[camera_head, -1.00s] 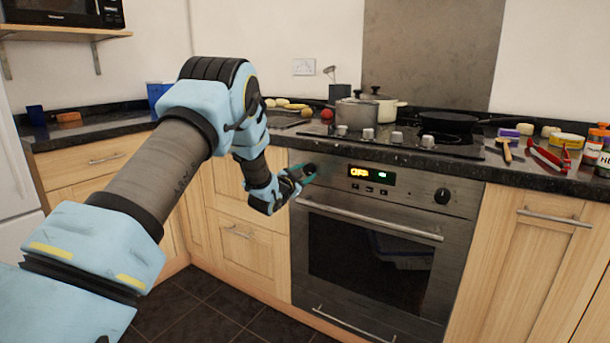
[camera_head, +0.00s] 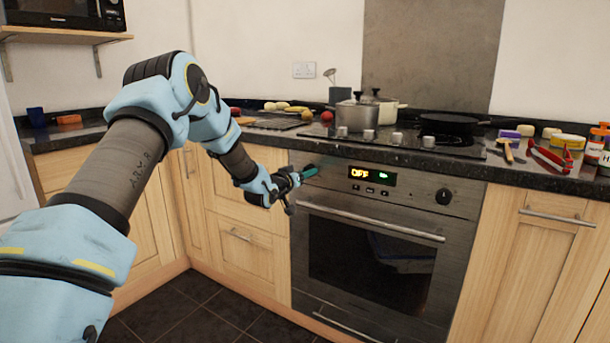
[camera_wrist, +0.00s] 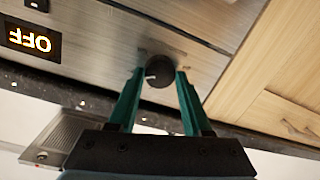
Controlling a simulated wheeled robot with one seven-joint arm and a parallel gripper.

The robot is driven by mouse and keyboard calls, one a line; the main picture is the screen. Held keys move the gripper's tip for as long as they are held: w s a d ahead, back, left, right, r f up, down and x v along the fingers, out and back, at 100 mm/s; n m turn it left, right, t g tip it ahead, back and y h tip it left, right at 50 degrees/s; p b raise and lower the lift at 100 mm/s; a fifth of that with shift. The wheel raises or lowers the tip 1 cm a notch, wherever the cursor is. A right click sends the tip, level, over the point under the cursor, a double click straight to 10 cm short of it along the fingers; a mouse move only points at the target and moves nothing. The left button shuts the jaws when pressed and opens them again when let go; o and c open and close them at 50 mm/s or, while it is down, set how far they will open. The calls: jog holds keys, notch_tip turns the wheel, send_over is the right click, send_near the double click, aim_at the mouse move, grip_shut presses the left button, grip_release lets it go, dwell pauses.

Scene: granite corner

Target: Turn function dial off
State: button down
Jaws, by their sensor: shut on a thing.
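The oven's left dial (camera_wrist: 160,72) is a round black knob on the steel control panel. It has a small pale mark at its edge in the wrist view. My gripper (camera_wrist: 159,76) has its two teal fingers on either side of this dial and is shut on it. In the head view my gripper (camera_head: 309,171) is at the left end of the panel and hides that dial. The orange display (camera_head: 360,173) reads OFF, and it also shows upside down in the wrist view (camera_wrist: 29,40).
The oven door handle (camera_head: 370,219) runs just below the panel. The granite counter edge (camera_head: 400,158) juts out above it. Pots (camera_head: 357,116) and a black pan (camera_head: 450,122) stand on the hob. The floor (camera_head: 210,312) in front is clear.

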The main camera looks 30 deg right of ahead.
jog(key=n+g, duration=0.1)
jog(key=n, duration=0.5)
jog(key=shift+w+a+p, duration=0.1)
jog(key=shift+w+p, duration=0.05)
jog(key=shift+p, duration=0.25)
jog(key=n, duration=0.5)
jog(key=shift+f+h, duration=0.1)
jog(key=shift+h, duration=0.3)
jog(key=shift+n, duration=0.3)
jog(key=shift+c, duration=1.7)
grip_release()
jog(key=shift+a, duration=0.1)
jog(key=v, duration=1)
jog(key=shift+a+r, duration=0.2)
jog(key=shift+a, duration=0.1)
